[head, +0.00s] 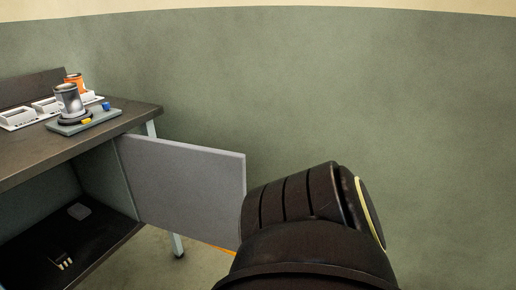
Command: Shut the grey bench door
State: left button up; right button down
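The grey bench door (190,184) stands wide open in the head view, swung out to the right from the bench (120,120). Its left edge meets the bench's right side, and the cabinet opening is exposed. A dark, thick arm part of mine covers the lower middle of the view and overlaps the door's lower right edge. I cannot tell whether it touches the door. Neither gripper's fingers are in view.
A green wall (400,110) stands behind.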

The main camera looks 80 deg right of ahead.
aim_at(198, 192)
jog(key=u, duration=0.05)
jog(key=k, duration=0.7)
jog(key=z, duration=1)
jog(key=i, duration=0.65)
jog(key=z, duration=0.3)
